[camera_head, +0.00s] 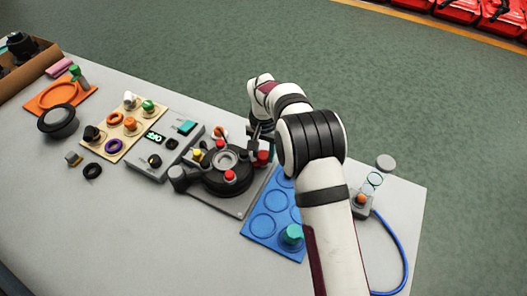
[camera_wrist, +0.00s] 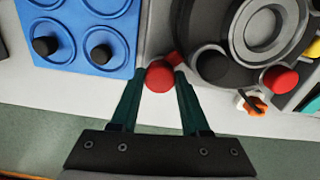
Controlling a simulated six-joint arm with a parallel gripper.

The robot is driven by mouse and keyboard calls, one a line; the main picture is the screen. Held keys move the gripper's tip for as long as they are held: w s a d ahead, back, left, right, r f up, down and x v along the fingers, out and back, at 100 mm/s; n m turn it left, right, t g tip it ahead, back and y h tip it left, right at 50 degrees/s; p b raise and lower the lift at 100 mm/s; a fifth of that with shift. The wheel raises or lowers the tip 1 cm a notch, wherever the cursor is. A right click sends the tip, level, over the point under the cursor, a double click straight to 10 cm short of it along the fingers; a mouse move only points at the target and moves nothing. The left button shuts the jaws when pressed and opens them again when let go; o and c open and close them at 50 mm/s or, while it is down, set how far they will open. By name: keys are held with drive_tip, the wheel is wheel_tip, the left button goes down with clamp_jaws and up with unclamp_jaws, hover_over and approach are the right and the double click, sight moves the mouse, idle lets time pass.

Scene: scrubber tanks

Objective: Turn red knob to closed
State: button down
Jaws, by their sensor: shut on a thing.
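The red knob (camera_wrist: 160,77) sits between the two dark green fingers of my gripper (camera_wrist: 161,80) in the wrist view. My gripper is shut on it. A short red piece (camera_wrist: 175,58) joins the knob toward the black round unit (camera_wrist: 207,27). In the head view the held red knob (camera_head: 263,157) is at the right far side of the black round unit (camera_head: 209,183), partly covered by my gripper (camera_head: 263,146). Other red knobs show on the unit, one at its near side (camera_head: 230,175) and one at its far side (camera_head: 220,144). No closed mark is readable.
A blue tray (camera_head: 259,224) with round recesses lies to the right of the unit, with a teal knob (camera_head: 291,234) on it. A grey control box (camera_head: 146,169) and beige board (camera_head: 119,151) stand left. A boxed button (camera_head: 361,202) with blue cable is at the right.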

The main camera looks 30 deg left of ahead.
sight(263, 155)
drive_tip(key=shift+m, duration=0.6)
drive_tip(key=c, duration=0.7)
unclamp_jaws()
wheel_tip(263, 155, up, 16)
drive_tip(key=shift+f, duration=0.1)
